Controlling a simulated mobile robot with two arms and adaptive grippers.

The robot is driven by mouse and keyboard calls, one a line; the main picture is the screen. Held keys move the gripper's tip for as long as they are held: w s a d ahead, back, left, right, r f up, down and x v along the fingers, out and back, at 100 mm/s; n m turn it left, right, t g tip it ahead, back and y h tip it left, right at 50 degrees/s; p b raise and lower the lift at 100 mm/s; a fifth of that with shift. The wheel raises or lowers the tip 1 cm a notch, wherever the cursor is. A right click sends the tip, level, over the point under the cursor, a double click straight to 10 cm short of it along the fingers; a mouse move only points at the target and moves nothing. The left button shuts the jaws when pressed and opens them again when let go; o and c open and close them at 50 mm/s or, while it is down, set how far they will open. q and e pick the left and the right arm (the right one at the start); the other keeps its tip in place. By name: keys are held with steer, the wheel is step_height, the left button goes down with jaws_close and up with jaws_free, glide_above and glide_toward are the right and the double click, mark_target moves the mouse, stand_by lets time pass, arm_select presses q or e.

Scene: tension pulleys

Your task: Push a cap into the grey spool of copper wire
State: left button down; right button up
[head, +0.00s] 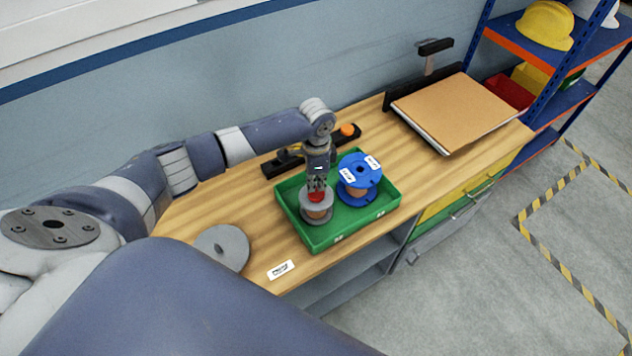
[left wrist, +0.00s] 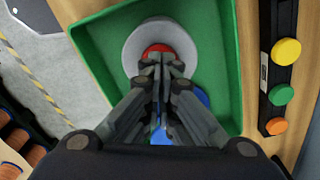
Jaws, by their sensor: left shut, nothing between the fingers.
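The grey spool of copper wire (head: 317,210) stands upright at the left end of a green tray (head: 331,240); in the left wrist view its grey flange (left wrist: 133,50) shows. A red cap (head: 316,196) sits at the centre of its top; it also shows in the left wrist view (left wrist: 158,48). I cannot tell how deep it sits. My left gripper (head: 317,188) is shut and empty, pointing down with its fingertips at the red cap. The fingers hide part of the cap. A black holder (left wrist: 281,60) carries yellow, green and orange caps. My right gripper is not in view.
A blue spool (head: 360,180) stands in the tray right of the grey one. A grey disc (head: 222,246) and a white label (head: 281,270) lie on the wooden bench left of the tray. A cardboard-coloured board (head: 455,110) lies at the right. Shelves stand beyond.

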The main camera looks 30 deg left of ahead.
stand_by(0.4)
arm_select(q)
steer(key=shift+p, duration=0.35)
steer(key=shift+f+b, duration=0.65)
steer(key=shift+f, duration=0.35)
steer(key=shift+s, duration=0.1)
stand_by(0.8)
steer(key=shift+f, duration=0.15)
stand_by(0.4)
steer(key=shift+s+d, duration=0.1)
